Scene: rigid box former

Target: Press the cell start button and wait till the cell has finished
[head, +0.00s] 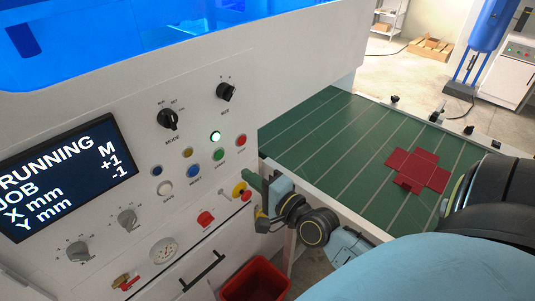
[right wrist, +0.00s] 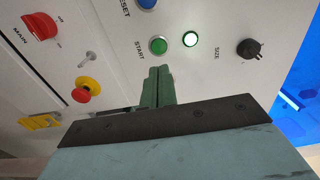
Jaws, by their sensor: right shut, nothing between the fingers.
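The green START button (head: 218,155) is on the white control panel, in the row below a lit white-green lamp (head: 215,136). It also shows in the right wrist view (right wrist: 158,45), with the lit lamp (right wrist: 190,39) beside it. The dark display (head: 64,172) reads RUNNING, JOB, X mm and Y mm. My right gripper (head: 247,175) is shut and empty, its green fingers pointing at the panel. In the right wrist view its fingertips (right wrist: 159,70) lie just short of the button, seemingly apart from it. My left gripper is not in view.
A red emergency knob on yellow (head: 240,189) is close to my right gripper. Black MODE (head: 168,119) and SIZE (head: 226,92) knobs are above. A red cross-shaped blank (head: 418,168) lies on the green conveyor (head: 320,130). A red bin (head: 256,283) stands below.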

